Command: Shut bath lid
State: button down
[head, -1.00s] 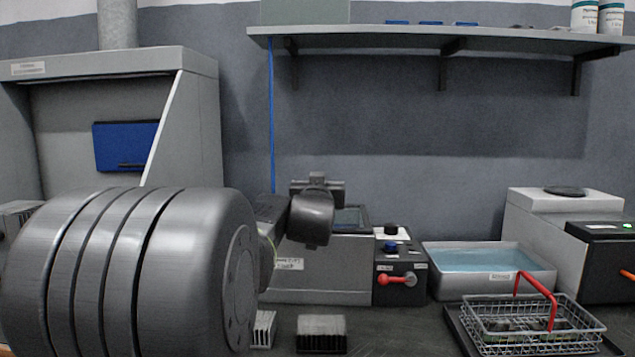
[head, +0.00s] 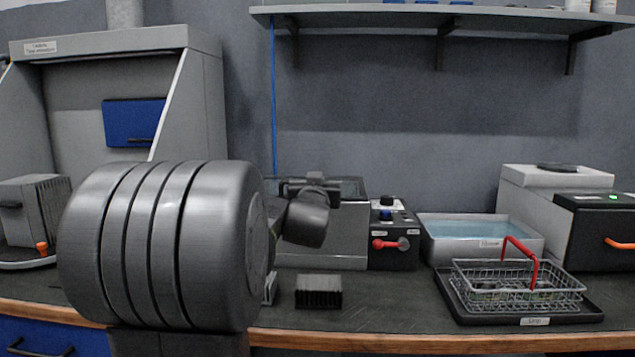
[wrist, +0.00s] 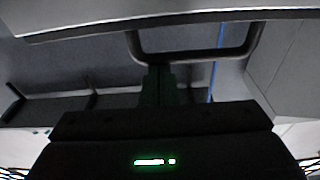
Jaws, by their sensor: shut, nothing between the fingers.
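The bath appears to be the grey box (head: 322,249) behind my arm, with a black control panel (head: 393,240) on its right. Part of its dark top shows; the lid's angle is hard to tell. In the wrist view, which looks upside down, a pale panel edge (wrist: 130,22), perhaps the lid, crosses the top with a dark bar handle (wrist: 195,55). My gripper (wrist: 160,85) is shut and empty, its tips close to one corner of the handle; I cannot tell if they touch. In the head view my wrist hides part of the box.
A water-filled tray (head: 478,232) stands right of the control panel. A wire basket (head: 515,280) with a red handle sits on a black tray in front. A dark finned block (head: 318,291) lies before the bath. A shelf (head: 440,18) runs above.

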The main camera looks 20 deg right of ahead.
jog(key=shift+f+g, duration=0.3)
jog(key=shift+f, duration=1)
notch_tip(320, 180, up, 7)
jog(key=p, duration=0.3)
jog(key=s+a+f, duration=0.3)
jog(key=s+f, duration=0.3)
jog(key=f, duration=0.2)
jog(key=shift+s, duration=0.3)
jog(key=shift+w, duration=0.1)
jog(key=w+d+r+b, duration=0.2)
jog(key=w+d+r, duration=0.1)
jog(key=w, duration=0.3)
jog(key=shift+w+r, duration=0.15)
jog(key=shift+r, duration=0.3)
jog(key=shift+a, duration=0.1)
